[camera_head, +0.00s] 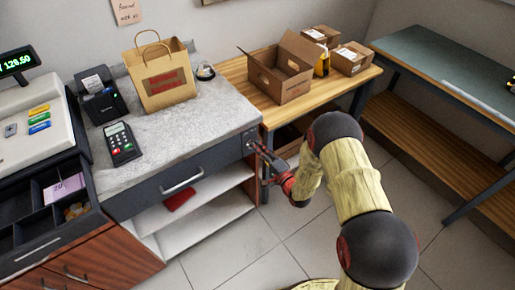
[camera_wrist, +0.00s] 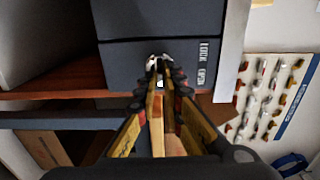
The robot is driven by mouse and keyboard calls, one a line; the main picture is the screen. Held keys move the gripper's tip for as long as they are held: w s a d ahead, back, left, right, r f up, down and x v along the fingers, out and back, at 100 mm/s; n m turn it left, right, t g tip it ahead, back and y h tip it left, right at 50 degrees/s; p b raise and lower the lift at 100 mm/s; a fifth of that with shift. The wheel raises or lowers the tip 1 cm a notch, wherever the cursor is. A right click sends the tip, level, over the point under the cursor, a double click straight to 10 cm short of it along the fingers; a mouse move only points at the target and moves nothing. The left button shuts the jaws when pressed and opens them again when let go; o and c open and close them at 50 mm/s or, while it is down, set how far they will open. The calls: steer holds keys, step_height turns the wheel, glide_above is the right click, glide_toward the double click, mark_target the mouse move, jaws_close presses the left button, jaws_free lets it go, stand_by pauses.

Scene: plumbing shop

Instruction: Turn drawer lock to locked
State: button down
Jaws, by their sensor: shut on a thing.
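The dark grey drawer (camera_head: 190,178) is under the concrete-look counter top, with a metal bar handle (camera_head: 182,181) on its front. The drawer looks closed. The drawer lock (camera_wrist: 152,60) is a small silvery piece on the dark front in the wrist view, partly hidden by my fingertips. A white label (camera_wrist: 208,62) beside it seems to read "LOCK" and "OPEN". My gripper (camera_head: 256,148) is at the drawer front's right end, its fingers closed together. In the wrist view my gripper (camera_wrist: 160,72) is shut on the lock. I cannot tell which way the lock is turned.
A paper bag (camera_head: 160,78), a card terminal (camera_head: 122,143) and a bell (camera_head: 205,71) stand on the counter. An open till tray (camera_head: 50,215) is at left. A wooden table (camera_head: 330,95) with cardboard boxes (camera_head: 280,70) adjoins at right. Tiled floor (camera_head: 235,245) in front is clear.

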steer(key=shift+d, duration=0.1)
steer(key=c, duration=1.9)
jaws_free()
steer(key=shift+s, duration=0.1)
steer(key=v, duration=1.1)
steer(key=shift+s+d, duration=0.25)
